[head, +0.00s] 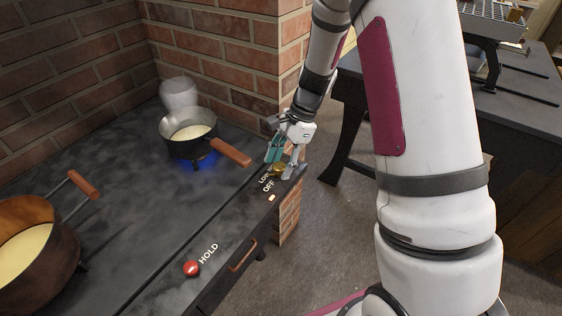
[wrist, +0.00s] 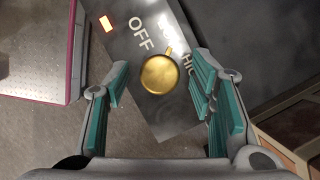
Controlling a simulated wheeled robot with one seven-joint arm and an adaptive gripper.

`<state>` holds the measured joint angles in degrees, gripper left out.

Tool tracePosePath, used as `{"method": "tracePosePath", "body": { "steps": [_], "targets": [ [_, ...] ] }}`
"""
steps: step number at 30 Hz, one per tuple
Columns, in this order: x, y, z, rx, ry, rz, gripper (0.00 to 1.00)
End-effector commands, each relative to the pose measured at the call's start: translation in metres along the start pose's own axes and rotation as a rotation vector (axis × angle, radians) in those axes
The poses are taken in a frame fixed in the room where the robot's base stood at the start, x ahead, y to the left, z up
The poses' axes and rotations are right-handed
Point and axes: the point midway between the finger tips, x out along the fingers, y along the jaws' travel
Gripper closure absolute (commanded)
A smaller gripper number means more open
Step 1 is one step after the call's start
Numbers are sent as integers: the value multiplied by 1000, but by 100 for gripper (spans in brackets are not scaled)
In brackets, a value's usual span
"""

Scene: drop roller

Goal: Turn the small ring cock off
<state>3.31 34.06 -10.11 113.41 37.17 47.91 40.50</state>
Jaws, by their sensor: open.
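The small ring cock is a round brass knob (wrist: 159,74) on a dark grey panel, seen between my open fingers in the wrist view. A short nub on its rim points up and slightly right, toward the lettering right of OFF. In the head view the brass knob (head: 278,169) sits at the far end of the counter's front strip, partly hidden by my gripper (head: 284,158). My gripper is open and empty, with its teal-padded fingers over the knob and no clear contact. A small saucepan (head: 188,150) of pale liquid sits over a blue flame (head: 197,163).
An orange light (head: 272,198) glows near the OFF label. A red HOLD button (head: 191,268) and a drawer handle (head: 243,255) lie nearer along the front. A large copper pot (head: 40,255) stands left. A brick wall (head: 225,45) rises behind.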

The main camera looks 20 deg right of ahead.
Motion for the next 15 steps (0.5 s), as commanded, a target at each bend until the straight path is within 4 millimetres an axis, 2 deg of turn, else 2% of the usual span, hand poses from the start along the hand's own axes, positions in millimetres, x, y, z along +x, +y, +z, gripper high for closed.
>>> {"method": "tracePosePath", "body": {
  "steps": [3,9,15],
  "targets": [
    [0,0,0,0,0,0,52],
    [0,0,0,0,0,0,97],
    [0,0,0,-4,0,2,97]
  ]
}}
